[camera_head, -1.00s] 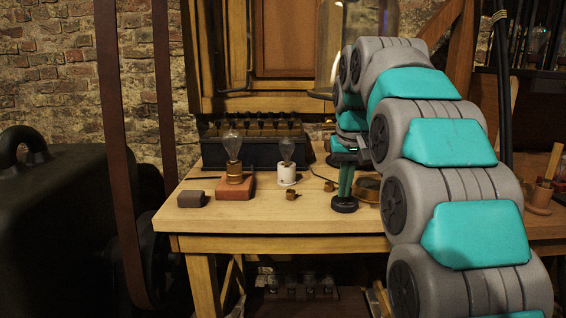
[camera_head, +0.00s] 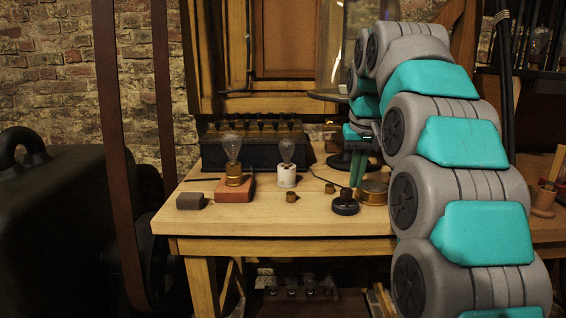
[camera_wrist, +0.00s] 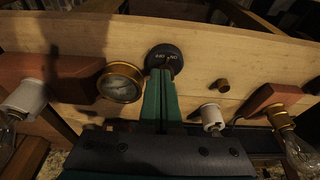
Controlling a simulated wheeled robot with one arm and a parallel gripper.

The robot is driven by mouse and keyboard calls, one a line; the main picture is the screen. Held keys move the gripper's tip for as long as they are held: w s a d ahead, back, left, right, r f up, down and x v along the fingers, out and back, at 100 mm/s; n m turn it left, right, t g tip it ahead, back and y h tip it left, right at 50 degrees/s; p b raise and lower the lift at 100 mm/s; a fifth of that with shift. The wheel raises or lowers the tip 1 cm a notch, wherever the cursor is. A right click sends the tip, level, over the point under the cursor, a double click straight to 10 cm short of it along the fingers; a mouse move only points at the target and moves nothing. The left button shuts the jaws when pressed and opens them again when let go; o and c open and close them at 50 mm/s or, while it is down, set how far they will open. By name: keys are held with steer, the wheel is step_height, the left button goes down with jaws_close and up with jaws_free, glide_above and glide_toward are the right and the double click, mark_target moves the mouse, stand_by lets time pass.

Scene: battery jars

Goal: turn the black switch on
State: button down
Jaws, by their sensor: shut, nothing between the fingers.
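The black switch (camera_head: 345,206) is a small round dark base with a raised knob, standing on the workbench near its front edge. It also shows in the wrist view (camera_wrist: 166,54), with pale lettering too small to read surely. My gripper (camera_head: 357,182) is shut and empty, its green fingers pointing down just behind and right of the switch in the head view. In the wrist view the fingertips (camera_wrist: 160,73) overlap the switch's lower edge, and they hide part of it. They look raised clear of the knob. I cannot tell the switch's setting.
Left of the switch, a bulb on a red block (camera_head: 234,188) and a bulb in a white holder (camera_head: 287,180) look unlit. A brass gauge (camera_head: 374,191) stands close right. Small brass pieces (camera_head: 292,197) and a dark block (camera_head: 191,201) lie nearby. Jars (camera_head: 253,149) stand behind.

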mark_target(346, 195)
steer(key=shift+s+b+x, duration=0.2)
steer(key=shift+b+x, duration=0.1)
steer(key=shift+x, duration=0.45)
steer(key=shift+s+b+x, duration=0.15)
steer(key=shift+b+x, duration=0.1)
steer(key=shift+x, duration=0.45)
steer(key=shift+f, duration=0.1)
steer(key=shift+w+a, duration=0.1)
steer(key=shift+w, duration=0.15)
steer(key=shift+s+a+p, duration=0.1)
steer(key=shift+a+p, duration=0.35)
steer(key=shift+p, duration=0.25)
steer(key=shift+a, duration=0.4)
steer(key=shift+s, duration=0.3)
